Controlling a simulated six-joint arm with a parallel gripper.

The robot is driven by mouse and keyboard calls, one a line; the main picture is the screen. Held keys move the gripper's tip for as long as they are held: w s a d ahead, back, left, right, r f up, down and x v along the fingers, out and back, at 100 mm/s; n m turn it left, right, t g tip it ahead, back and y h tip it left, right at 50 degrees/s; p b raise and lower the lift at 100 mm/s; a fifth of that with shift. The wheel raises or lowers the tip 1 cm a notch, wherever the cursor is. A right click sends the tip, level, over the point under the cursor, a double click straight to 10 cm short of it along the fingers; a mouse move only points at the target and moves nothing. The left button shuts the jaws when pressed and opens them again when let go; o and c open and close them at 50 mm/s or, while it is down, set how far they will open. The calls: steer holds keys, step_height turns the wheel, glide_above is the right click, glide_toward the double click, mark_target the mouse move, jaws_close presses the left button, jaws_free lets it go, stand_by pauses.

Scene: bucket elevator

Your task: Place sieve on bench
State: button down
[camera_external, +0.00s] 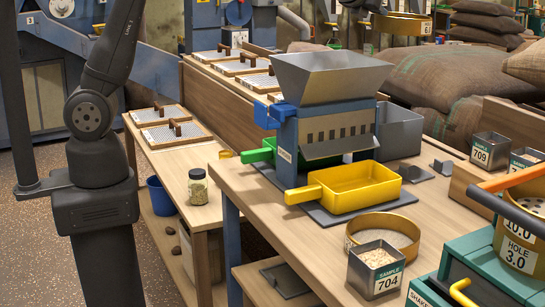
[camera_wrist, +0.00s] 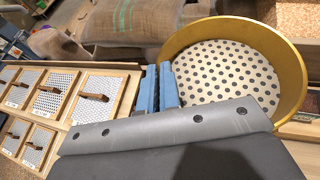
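A round brass sieve (camera_wrist: 296,62) with a perforated plate fills the right of the wrist view. My gripper (camera_wrist: 161,88) has two blue fingers close together at the sieve's near left rim, and it appears shut on that rim. In the external view the held sieve (camera_external: 403,25) shows in the air at the top, above the sacks, with my gripper (camera_external: 376,7) at its left, partly cut by the frame edge. The wooden bench (camera_external: 255,200) stands at the centre and front. Another brass sieve (camera_external: 383,237) lies on it.
The bench carries a hopper machine (camera_external: 327,100), a yellow tray (camera_external: 350,187), a green tray (camera_external: 262,152) and a sample 704 tin (camera_external: 376,270). A teal shaker (camera_external: 470,272) with a sieve stack (camera_external: 518,250) stands front right. Framed screens (camera_wrist: 95,97) lie on the side table.

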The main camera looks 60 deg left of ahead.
steer(key=s+d+m+h, duration=0.3)
steer(key=s+d, duration=0.3)
steer(key=d, duration=0.7)
steer(key=s+d+m+h, duration=0.25)
steer(key=s+d, duration=0.45)
steer(key=d, duration=0.6)
steer(key=s+d+m+h, duration=0.35)
steer(key=s+d, duration=0.25)
steer(key=d, duration=0.8)
step_height(320, 180, down, 25)
steer(key=n, duration=0.1)
steer(key=w+a+f, duration=0.2)
steer(key=w, duration=0.1)
steer(key=w+a+f, duration=0.1)
steer(key=w+f, duration=0.2)
steer(key=w, duration=0.1)
steer(key=w+a+f, duration=0.2)
steer(key=w, duration=0.1)
steer(key=shift+w+a+f, duration=0.15)
steer(key=shift+a+f, duration=0.15)
steer(key=shift+f, duration=0.1)
step_height(320, 180, down, 4)
steer(key=shift+f, duration=0.1)
steer(key=c, duration=1.6)
jaws_free()
steer(key=shift+c, duration=0.2)
